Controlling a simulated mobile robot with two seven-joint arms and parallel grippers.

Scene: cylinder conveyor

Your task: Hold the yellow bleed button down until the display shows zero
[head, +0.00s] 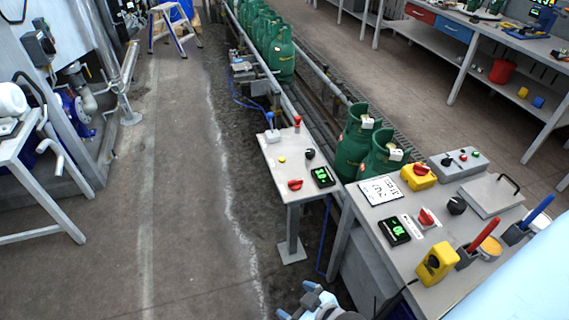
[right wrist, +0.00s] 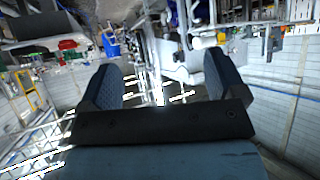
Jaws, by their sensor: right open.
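The small yellow bleed button (head: 282,160) is on the small grey stand (head: 268,146), left of a black knob (head: 310,154). The black display (head: 322,176) is at the stand's front right corner and shows green digits, too small to read surely. A red knob (head: 295,184) sits left of the display. My right gripper (head: 299,300) is at the bottom edge of the head view, well short of the stand and apart from the button. In the right wrist view my right gripper (right wrist: 163,76) has its fingers wide apart with nothing between them. My left gripper is not in view.
A larger bench (head: 378,212) stands right of the stand, with a second green display (head: 394,231), a yellow device (head: 437,262) and red and blue handles. Green gas cylinders (head: 353,140) line the conveyor behind. The floor (head: 180,200) left of the stand is clear.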

